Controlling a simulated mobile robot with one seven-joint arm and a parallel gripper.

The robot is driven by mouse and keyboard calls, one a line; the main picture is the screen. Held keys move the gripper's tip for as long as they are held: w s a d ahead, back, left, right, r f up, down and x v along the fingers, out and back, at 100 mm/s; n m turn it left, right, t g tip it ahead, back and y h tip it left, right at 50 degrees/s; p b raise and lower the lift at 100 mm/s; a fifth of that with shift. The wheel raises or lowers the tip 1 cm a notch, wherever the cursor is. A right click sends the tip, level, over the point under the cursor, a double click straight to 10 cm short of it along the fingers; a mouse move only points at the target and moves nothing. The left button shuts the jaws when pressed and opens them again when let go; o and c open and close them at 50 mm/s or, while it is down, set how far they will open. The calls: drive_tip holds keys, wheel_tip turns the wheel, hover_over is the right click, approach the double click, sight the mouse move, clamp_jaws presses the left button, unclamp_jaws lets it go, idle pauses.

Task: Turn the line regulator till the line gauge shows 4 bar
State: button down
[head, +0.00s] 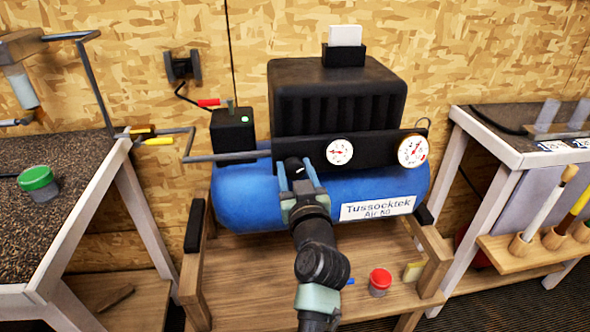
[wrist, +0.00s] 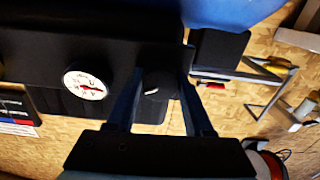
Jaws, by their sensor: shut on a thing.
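The dark round regulator knob (wrist: 157,87) with a small white mark sits on the compressor's black panel, between my fingers in the wrist view. My gripper (wrist: 160,84) is shut on it. In the head view my gripper (head: 299,172) reaches the panel's left part and mostly hides the knob. A small white gauge (head: 339,152) is just right of my gripper. It also shows in the wrist view (wrist: 85,85), upside down, with a red needle; its numbers are too small to read. A larger gauge (head: 412,151) is farther right. I cannot tell by labels which is the line gauge.
The blue tank (head: 245,195) lies below the panel on a wooden stand. A black switch box (head: 233,130) and a pipe are at the left. A red-lidded jar (head: 380,281) stands below right. Workbenches flank both sides.

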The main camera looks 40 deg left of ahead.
drive_tip(key=m, duration=0.5)
drive_tip(key=shift+m, duration=0.4)
drive_tip(key=m+p, duration=0.1)
drive_tip(key=m, duration=0.5)
drive_tip(key=shift+p, duration=0.4)
drive_tip(key=shift+f, duration=0.1)
drive_tip(key=shift+c, duration=1.4)
unclamp_jaws()
drive_tip(key=v, duration=1.3)
